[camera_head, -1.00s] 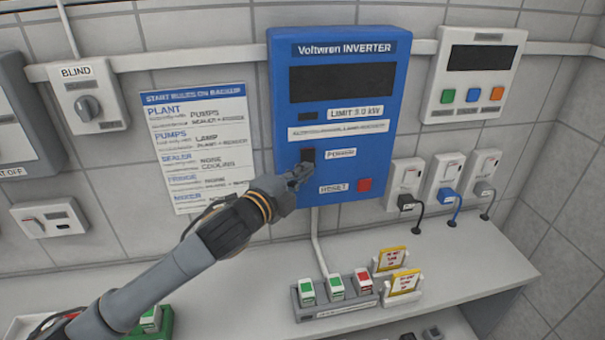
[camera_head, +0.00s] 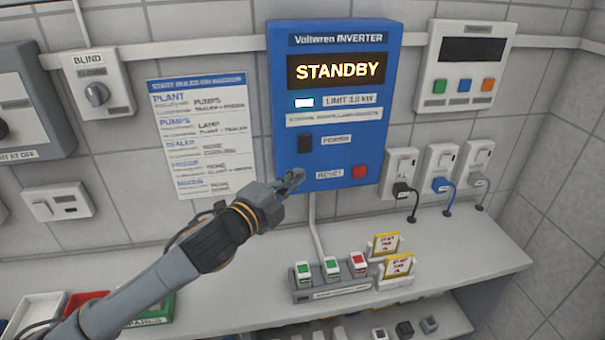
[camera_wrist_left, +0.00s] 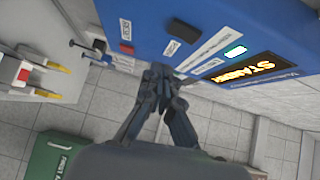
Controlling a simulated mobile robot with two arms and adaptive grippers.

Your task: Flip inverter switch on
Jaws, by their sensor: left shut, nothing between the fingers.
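The blue inverter (camera_head: 385,150) hangs on the tiled wall. Its display (camera_head: 338,71) is lit and reads STANDBY, and a small indicator (camera_head: 304,103) below it glows white-green. The black power switch (camera_head: 305,143) is on its lower left, with a red button (camera_head: 359,172) at the lower right. My left gripper (camera_head: 293,181) is shut and empty, just below the power switch at the inverter's lower left edge. In the left wrist view the closed fingers (camera_wrist_left: 160,75) point at the blue case near the black switch (camera_wrist_left: 179,104). My right gripper is not in view.
A shelf below holds a grey block with green and red switches (camera_head: 332,281) and yellow cards (camera_head: 398,266). Sockets with plugs (camera_head: 440,172) are right of the inverter. A paper rules sheet (camera_head: 203,140) and a BLIND switch (camera_head: 98,92) are on the left.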

